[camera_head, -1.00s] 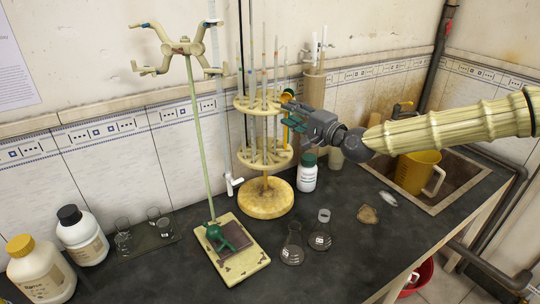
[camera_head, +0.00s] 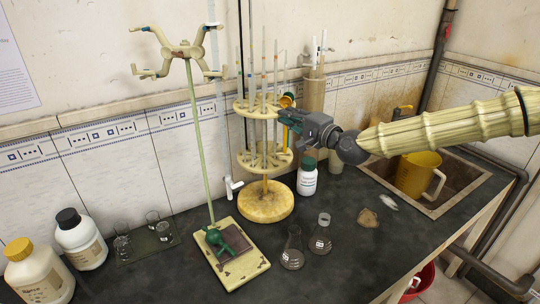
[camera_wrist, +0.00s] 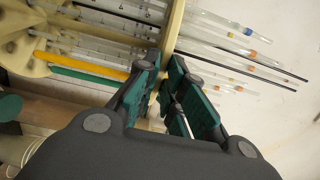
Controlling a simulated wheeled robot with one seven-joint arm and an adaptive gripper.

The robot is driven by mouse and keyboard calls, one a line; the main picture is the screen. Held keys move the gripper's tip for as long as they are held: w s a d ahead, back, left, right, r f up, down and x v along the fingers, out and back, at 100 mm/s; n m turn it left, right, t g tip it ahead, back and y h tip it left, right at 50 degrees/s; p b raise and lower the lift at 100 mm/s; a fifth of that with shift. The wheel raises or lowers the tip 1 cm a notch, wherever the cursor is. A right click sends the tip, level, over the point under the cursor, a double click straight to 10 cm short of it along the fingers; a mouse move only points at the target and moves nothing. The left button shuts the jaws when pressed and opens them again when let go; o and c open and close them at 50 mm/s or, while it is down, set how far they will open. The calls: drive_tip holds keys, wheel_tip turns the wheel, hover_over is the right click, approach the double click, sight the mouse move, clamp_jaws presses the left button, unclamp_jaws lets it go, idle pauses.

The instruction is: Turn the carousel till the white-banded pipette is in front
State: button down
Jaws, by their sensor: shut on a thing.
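The carousel (camera_head: 265,205) is a yellowed round stand with two holed discs on a central post. Several thin upright glass pipettes (camera_head: 263,75) stand in it. In the wrist view, pipettes (camera_wrist: 225,28) show blue, orange and red bands. I cannot tell which one has the white band. My gripper (camera_head: 281,115) is at the right side of the upper disc (camera_head: 242,107). In the wrist view my gripper's green-padded fingers (camera_wrist: 163,78) are closed around the edge of the disc (camera_wrist: 171,35), which runs between them. A yellow rod (camera_wrist: 85,62) lies close beside the left finger.
A green-capped white bottle (camera_head: 307,178) stands right of the carousel base. A clamp stand (camera_head: 197,135) rises close on the left. Two flasks (camera_head: 292,250) (camera_head: 320,238) stand in front. The sink with a yellow jug (camera_head: 415,175) is at the right.

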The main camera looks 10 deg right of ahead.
sight(265, 118)
drive_tip(key=shift+s+a+m+t+h, duration=0.2)
drive_tip(key=shift+a+m+h, duration=0.2)
drive_tip(key=shift+a+h, duration=0.1)
drive_tip(key=shift+s+a+m+t+h, duration=0.15)
drive_tip(key=shift+a+m+t+h, duration=0.05)
drive_tip(key=shift+a+m+h, duration=0.25)
drive_tip(key=shift+d+h, duration=0.1)
drive_tip(key=shift+h, duration=0.15)
drive_tip(key=shift+s+a+m+t+h, duration=0.25)
drive_tip(key=shift+a+m+t+h, duration=0.25)
drive_tip(key=shift+a+m+h, duration=0.45)
drive_tip(key=shift+a+h, duration=0.15)
drive_tip(key=shift+h, duration=0.2)
drive_tip(key=shift+a+m+h+b, duration=0.35)
drive_tip(key=shift+a+m+h, duration=0.25)
drive_tip(key=shift+a+h, duration=0.4)
drive_tip(key=shift+d+h, duration=0.1)
drive_tip(key=shift+h, duration=0.2)
drive_tip(key=shift+w+a+m+h+b, duration=0.2)
drive_tip(key=shift+a+m+h+b, duration=0.3)
drive_tip(key=shift+a+m+h, duration=0.55)
drive_tip(key=shift+d, duration=0.15)
